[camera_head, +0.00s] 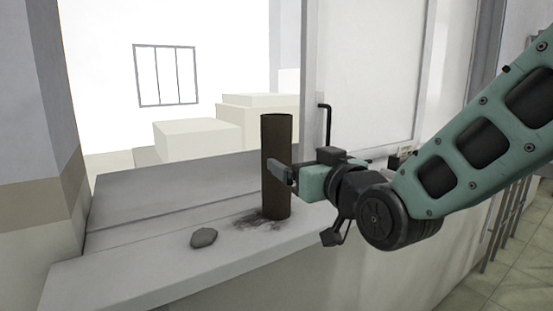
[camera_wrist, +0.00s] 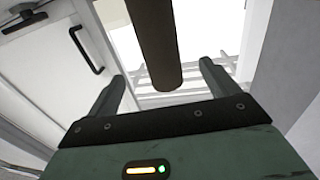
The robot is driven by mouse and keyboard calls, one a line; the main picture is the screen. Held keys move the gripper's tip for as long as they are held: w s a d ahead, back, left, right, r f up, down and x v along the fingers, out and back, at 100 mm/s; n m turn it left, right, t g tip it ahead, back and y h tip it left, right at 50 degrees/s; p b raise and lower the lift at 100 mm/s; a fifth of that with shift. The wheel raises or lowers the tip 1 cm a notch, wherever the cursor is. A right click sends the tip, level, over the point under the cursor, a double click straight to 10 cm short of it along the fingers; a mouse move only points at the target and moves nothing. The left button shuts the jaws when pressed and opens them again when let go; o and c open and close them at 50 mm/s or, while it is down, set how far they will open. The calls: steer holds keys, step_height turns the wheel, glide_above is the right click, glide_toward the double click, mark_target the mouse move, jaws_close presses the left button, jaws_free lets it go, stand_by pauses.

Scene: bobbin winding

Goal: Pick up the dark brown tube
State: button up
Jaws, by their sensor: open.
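The dark brown tube (camera_head: 277,150) stands upright on the light grey ledge (camera_head: 150,275) in the head view. In the wrist view the tube (camera_wrist: 153,45) comes down from the top, ahead of my gripper and in line with the space between its fingers. My gripper (camera_head: 281,173) is at about the tube's mid-height, coming from the right. In the wrist view my gripper (camera_wrist: 160,85) has its two fingers wide apart with nothing held. One finger covers part of the tube in the head view; I cannot tell whether they touch.
A grey stone (camera_head: 203,238) lies on the ledge left of the tube's base. A dark smudge (camera_head: 255,221) marks the ledge there. A white door or window panel with a black handle (camera_head: 325,125) stands behind on the right. Pale boxes (camera_head: 198,140) stand beyond the ledge.

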mark_target(284, 153)
steer(key=p+x, duration=0.3)
steer(key=x, duration=0.4)
steer(key=shift+w+a+r+p, duration=0.15)
steer(key=shift+w+p, duration=0.1)
steer(key=shift+p, duration=0.15)
steer(key=p+x, duration=0.2)
steer(key=p, duration=0.1)
steer(key=p+x, duration=0.1)
steer(key=x, duration=0.1)
steer(key=shift+w+r, duration=0.1)
steer(key=shift+r, duration=0.2)
steer(key=shift+w+a+f+p, duration=0.2)
steer(key=shift+w+p, duration=0.15)
steer(key=shift+w, duration=0.05)
steer(key=c, duration=1.1)
